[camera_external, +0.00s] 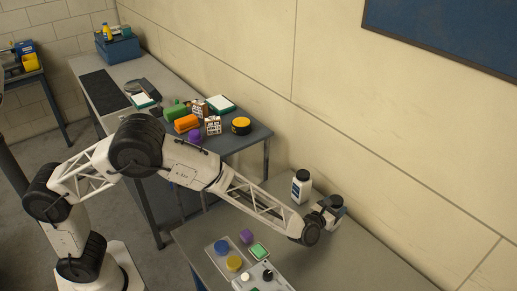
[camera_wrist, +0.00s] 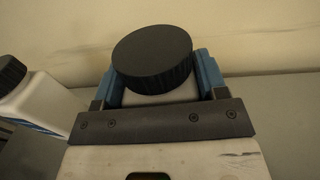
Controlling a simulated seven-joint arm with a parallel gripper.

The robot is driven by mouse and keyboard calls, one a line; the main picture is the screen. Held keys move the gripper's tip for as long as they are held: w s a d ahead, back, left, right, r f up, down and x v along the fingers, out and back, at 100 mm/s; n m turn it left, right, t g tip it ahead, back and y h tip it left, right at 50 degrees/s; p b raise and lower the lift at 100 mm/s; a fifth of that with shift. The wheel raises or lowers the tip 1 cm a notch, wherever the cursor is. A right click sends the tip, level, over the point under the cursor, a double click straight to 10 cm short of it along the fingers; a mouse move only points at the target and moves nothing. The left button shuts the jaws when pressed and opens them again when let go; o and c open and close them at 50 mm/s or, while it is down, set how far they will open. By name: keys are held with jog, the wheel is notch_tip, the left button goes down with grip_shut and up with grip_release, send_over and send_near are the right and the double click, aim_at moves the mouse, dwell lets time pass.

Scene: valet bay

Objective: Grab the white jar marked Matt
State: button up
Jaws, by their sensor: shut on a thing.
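My gripper (camera_wrist: 158,92) is shut on a white jar with a ribbed black lid (camera_wrist: 152,58). Its blue fingers grip the jar from both sides, just below the lid. In the external view my gripper (camera_external: 327,211) and the held jar (camera_external: 337,201) are at the near table, close to the wall. The held jar's label is hidden, so I cannot read whether it says Matt. A second white jar with a black lid (camera_external: 301,187) stands upright to its left; it also shows at the left edge of the wrist view (camera_wrist: 38,98). Its label is unreadable.
The near grey table (camera_external: 355,262) is bare to the right of my gripper. A farther bench holds boxes and a yellow-black tin (camera_external: 241,125).

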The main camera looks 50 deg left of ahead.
aim_at(336, 199)
jog(key=c, duration=0.4)
jog(key=shift+r, duration=0.15)
jog(key=shift+r, duration=0.75)
notch_tip(336, 199, up, 2)
jog(key=shift+r, duration=0.1)
jog(key=s+a, duration=0.3)
jog(key=s, duration=0.4)
jog(key=s+a+r, duration=0.1)
jog(key=s+a, duration=0.2)
jog(key=s, duration=0.4)
jog(key=shift+s+a, duration=0.25)
jog(key=shift+a, duration=0.1)
